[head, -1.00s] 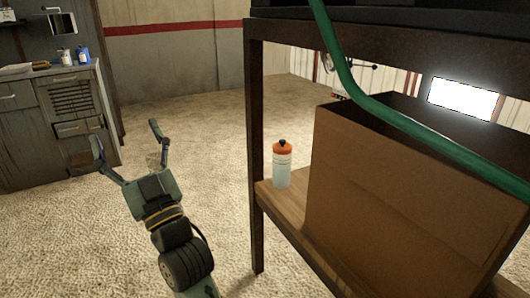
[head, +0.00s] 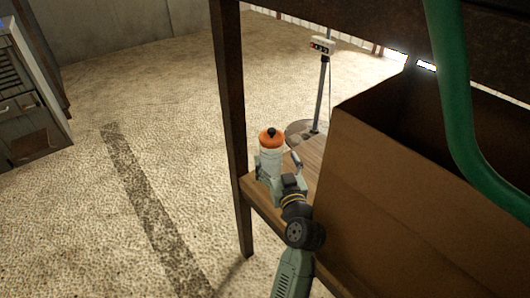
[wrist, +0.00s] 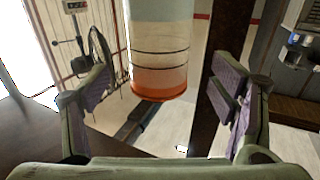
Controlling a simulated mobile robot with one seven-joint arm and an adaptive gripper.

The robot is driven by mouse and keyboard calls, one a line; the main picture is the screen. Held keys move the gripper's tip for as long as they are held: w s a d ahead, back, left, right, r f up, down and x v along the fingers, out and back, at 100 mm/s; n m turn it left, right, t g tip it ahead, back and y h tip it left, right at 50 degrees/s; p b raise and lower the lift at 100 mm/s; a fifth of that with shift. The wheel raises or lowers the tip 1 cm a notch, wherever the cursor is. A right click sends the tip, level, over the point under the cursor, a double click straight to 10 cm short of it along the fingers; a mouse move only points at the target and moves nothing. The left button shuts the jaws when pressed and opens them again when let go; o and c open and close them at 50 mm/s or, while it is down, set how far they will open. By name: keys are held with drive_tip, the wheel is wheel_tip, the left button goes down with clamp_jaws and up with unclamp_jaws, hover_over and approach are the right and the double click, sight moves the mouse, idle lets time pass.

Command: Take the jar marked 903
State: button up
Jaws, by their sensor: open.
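A clear bottle-shaped jar with an orange cap and a black top (head: 270,152) stands upright near the left end of the wooden shelf (head: 310,160). I cannot read any number on it. My gripper (head: 279,166) is open at the jar, its fingers hiding the lower part in the head view. In the wrist view the jar (wrist: 160,45) appears upside down, orange end low, between the two spread fingers. A gap shows on each side of it, and neither finger visibly touches it.
A large open cardboard box (head: 400,200) stands on the shelf just right of my gripper. A dark rack post (head: 230,130) rises left of the jar. A green hose (head: 453,100) hangs in front.

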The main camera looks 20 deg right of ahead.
sight(275, 151)
drive_tip(key=w, duration=0.1)
drive_tip(key=w+p, duration=0.1)
drive_tip(key=w, duration=0.1)
drive_tip(key=w+r+p, duration=0.1)
drive_tip(key=w, duration=0.1)
drive_tip(key=shift+w+d, duration=0.2)
drive_tip(key=shift+d, duration=0.1)
drive_tip(key=shift+w+f+p, duration=0.15)
drive_tip(key=shift+w+p, duration=0.2)
drive_tip(key=shift+w, duration=0.1)
clamp_jaws()
idle(0.4)
